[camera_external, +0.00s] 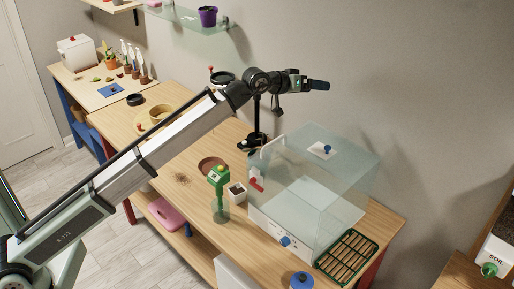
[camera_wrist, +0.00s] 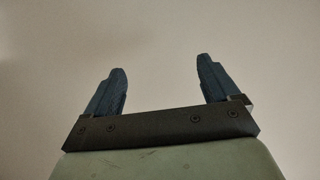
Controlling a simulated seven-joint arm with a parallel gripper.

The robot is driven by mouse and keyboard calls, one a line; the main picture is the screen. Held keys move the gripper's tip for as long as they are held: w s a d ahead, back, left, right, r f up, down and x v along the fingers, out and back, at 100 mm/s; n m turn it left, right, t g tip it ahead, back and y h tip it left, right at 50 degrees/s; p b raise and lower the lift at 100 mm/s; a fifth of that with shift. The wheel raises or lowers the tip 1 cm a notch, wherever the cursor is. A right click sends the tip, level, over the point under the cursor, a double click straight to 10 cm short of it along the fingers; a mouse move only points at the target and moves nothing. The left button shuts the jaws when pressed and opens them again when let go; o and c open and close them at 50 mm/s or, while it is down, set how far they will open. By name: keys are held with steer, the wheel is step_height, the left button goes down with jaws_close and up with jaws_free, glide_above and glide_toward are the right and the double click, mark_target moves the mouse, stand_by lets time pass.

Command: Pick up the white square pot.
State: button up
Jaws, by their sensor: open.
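A small white square pot (camera_external: 238,197) with dark contents stands on the wooden bench in the external view. It is just right of a green-topped bottle and left of the clear glass case. My gripper (camera_external: 319,85) is high above the bench, near the wall, to the right of and well above the pot. It points right, away from the pot. In the wrist view my gripper (camera_wrist: 162,72) has its two blue fingers wide apart with nothing between them. Only plain wall shows beyond them, and the pot is not in that view.
The glass case (camera_external: 325,190) fills much of the bench's right part. The green-topped bottle (camera_external: 220,205) stands close beside the pot, with a brown saucer (camera_external: 211,163) behind. A black stand (camera_external: 257,118) rises under my wrist. A green rack (camera_external: 347,257) lies at the right end.

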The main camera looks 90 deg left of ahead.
steer(key=s+a+f+m+g+y, duration=0.1)
steer(key=s+a+f+m+g, duration=0.4)
steer(key=f, duration=0.5)
steer(key=m+g+h, duration=0.5)
steer(key=m+h, duration=0.6)
steer(key=m, duration=0.6)
glide_toward(237, 190)
steer(key=x, duration=0.2)
steer(key=w+x, duration=0.1)
steer(key=x, duration=0.2)
steer(key=shift+s+x, duration=0.25)
steer(key=shift+x, duration=1.15)
steer(key=shift+s+x, duration=0.2)
steer(key=shift+x, duration=1.15)
steer(key=shift+f, duration=0.1)
steer(key=c, duration=1.1)
